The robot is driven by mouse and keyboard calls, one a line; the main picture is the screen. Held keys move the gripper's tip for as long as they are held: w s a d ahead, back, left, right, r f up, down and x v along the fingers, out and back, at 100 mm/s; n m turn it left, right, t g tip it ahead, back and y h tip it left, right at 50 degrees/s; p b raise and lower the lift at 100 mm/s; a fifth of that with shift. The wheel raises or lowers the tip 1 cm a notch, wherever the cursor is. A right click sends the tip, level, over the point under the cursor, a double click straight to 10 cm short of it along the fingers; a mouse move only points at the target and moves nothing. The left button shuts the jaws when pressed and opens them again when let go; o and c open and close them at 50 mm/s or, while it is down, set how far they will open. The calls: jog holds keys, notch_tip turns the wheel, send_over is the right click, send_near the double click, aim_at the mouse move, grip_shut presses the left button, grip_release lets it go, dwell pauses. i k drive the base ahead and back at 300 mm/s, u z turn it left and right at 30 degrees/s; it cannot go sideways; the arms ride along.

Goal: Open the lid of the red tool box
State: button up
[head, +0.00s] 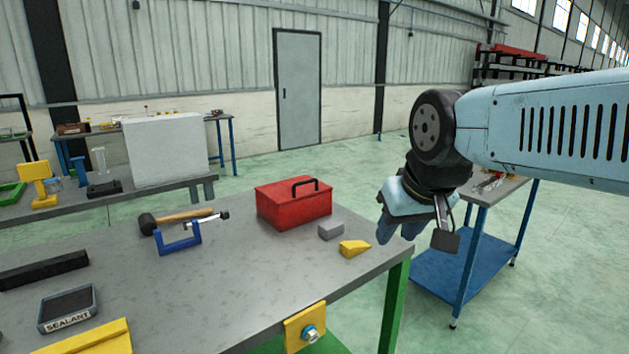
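The red tool box (293,205) stands on the grey workbench, near its far right corner. Its lid is closed, and a black handle (305,184) stands up on top. My gripper (412,236) hangs to the right of the tool box, just beyond the bench's right edge, pointing down. It is apart from the box and touches nothing that I can see. The wrist hides part of the gripper, and the gap between the fingers is not clear.
A grey block (331,230) and a yellow wedge (354,248) lie in front of the tool box. A mallet (180,219) and a blue clamp (180,240) lie to its left. A blue cart (453,262) stands right of the workbench (225,290). The bench's middle front is clear.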

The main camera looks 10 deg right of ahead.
aim_at(281, 193)
jog(key=u, duration=0.15)
jog(key=i, duration=0.9)
jog(key=z, duration=0.05)
